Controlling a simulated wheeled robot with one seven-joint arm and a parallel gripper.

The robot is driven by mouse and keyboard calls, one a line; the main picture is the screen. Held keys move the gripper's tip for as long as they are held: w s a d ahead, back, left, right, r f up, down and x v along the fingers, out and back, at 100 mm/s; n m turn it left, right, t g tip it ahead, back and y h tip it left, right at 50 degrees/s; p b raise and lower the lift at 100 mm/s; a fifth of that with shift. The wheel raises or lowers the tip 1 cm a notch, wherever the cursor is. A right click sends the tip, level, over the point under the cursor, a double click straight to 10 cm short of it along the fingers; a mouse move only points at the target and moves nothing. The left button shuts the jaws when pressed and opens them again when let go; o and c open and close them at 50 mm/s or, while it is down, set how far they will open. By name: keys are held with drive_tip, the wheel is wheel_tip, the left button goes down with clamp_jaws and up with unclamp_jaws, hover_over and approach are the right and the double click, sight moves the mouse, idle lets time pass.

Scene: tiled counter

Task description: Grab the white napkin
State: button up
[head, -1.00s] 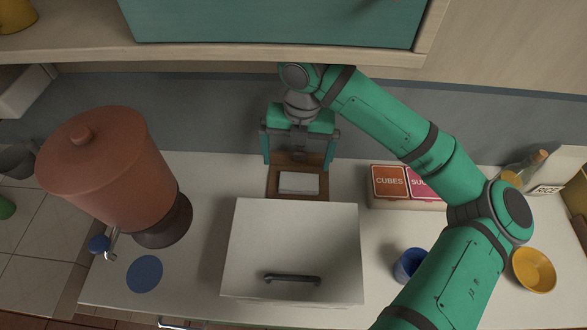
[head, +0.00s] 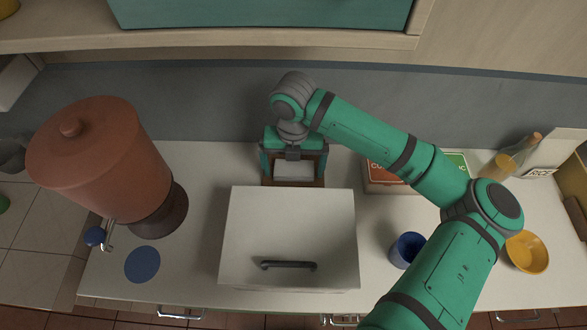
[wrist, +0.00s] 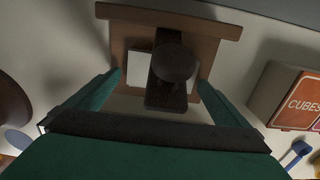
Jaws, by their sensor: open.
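The white napkin (head: 293,171) lies in a brown wooden holder (wrist: 120,35) behind the white box on the counter. In the wrist view my gripper (wrist: 160,82) is open. Contact with the napkin cannot be made out.
A white box with a dark handle (head: 290,230) stands just in front of the holder. A reddish dispenser (head: 105,165) is at left. A box marked CUBES (wrist: 292,98) is close on the right. A blue cup (head: 406,250) and yellow bowl (head: 527,252) stand further right. The wall is behind.

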drive_tip(key=shift+w+d+f, duration=0.1)
drive_tip(key=shift+w+f, duration=0.05)
drive_tip(key=shift+f, duration=0.05)
drive_tip(key=shift+d, duration=0.15)
drive_tip(key=c, duration=0.8)
drive_tip(key=shift+s+a, duration=0.2)
drive_tip(key=shift+a, duration=0.1)
drive_tip(key=shift+c, duration=0.6)
